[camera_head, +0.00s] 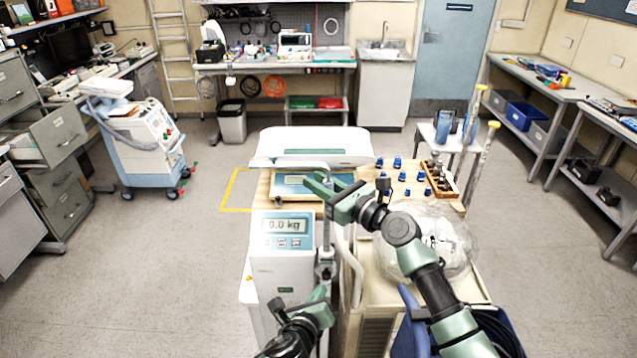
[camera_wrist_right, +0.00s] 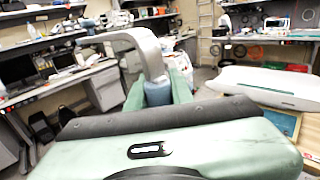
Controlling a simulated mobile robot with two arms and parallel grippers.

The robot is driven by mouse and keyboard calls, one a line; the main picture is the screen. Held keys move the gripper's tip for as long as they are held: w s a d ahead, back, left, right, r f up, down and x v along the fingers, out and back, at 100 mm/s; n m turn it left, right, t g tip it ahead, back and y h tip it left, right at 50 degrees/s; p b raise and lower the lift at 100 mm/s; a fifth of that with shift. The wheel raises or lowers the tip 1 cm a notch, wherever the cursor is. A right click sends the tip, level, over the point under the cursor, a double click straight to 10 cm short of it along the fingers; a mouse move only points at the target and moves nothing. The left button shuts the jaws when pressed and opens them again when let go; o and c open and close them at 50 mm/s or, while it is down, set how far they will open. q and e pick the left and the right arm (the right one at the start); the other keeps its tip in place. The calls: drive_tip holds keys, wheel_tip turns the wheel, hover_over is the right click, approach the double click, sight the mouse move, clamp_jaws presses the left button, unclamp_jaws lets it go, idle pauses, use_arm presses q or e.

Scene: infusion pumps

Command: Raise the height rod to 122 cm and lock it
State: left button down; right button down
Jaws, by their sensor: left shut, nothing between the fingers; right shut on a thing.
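The height rod (camera_head: 326,232) stands upright beside the white scale column, whose display (camera_head: 285,226) reads 0.0 kg. My right gripper (camera_head: 322,185) is shut at the rod's upper end. In the right wrist view a grey curved bar (camera_wrist_right: 143,48) comes down between the gripper's fingers (camera_wrist_right: 160,92), which hide its lower part. A small metal clamp (camera_head: 327,268) sits on the rod lower down. My left gripper (camera_head: 317,295) is shut and empty just below the clamp; I cannot tell whether it touches the rod. No height marks are readable.
A white weighing tray (camera_head: 315,144) lies behind the column. To the right, a cart carries several blue-capped items (camera_head: 398,163), a wooden rack (camera_head: 440,178) and a clear plastic-wrapped object (camera_head: 448,237), close to my right arm. Open floor lies left of the scale.

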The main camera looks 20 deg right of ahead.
drive_tip(key=c, duration=1.1)
unclamp_jaws()
drive_tip(key=shift+c, duration=0.2)
